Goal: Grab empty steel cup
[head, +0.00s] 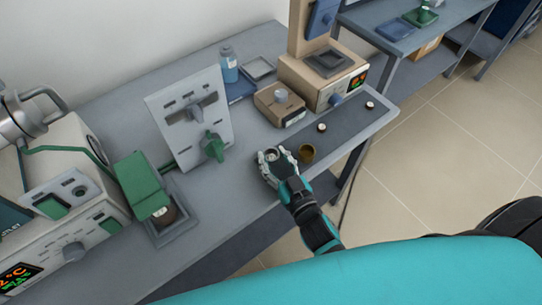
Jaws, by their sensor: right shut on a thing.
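My right gripper (272,160) reaches in from the bottom over the front edge of the grey bench (225,190). It is shut on a small steel cup (271,154), whose pale round rim shows between the fingers. The fingers and hand hide most of the cup, and I cannot tell whether it is off the bench. A brownish-gold cup (307,153) stands just right of the gripper. My left gripper is not in view.
Two small pale-and-dark items (322,127) (369,105) stand on a dark strip to the right. A grey upright panel with a green handle (213,147) stands left of the gripper. A beige device (323,75) is behind. A furnace-like unit (65,200) fills the left.

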